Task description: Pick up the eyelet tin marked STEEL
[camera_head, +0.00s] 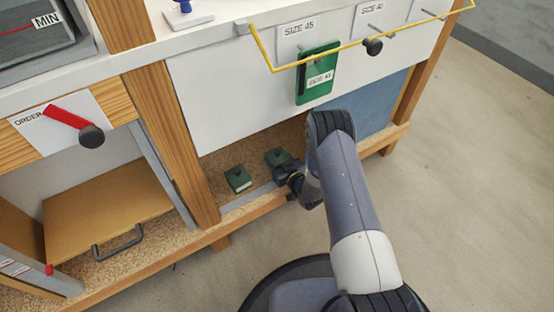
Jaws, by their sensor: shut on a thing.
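Two dark green tins with small dark tops sit low on the cork-like shelf under the white panel. The left tin (238,179) stands free. The right tin (276,156) is at the end of my gripper (284,168), which comes from the right and is shut on it. The fingers and part of that tin are hidden by the gripper's dark body. I cannot read any marking on either tin, so I cannot tell which is STEEL. I cannot tell whether the held tin is off the shelf.
A wooden post (165,120) stands left of the tins. A front ledge (250,210) edges the shelf. A red ORDER lever (68,118) is at left.

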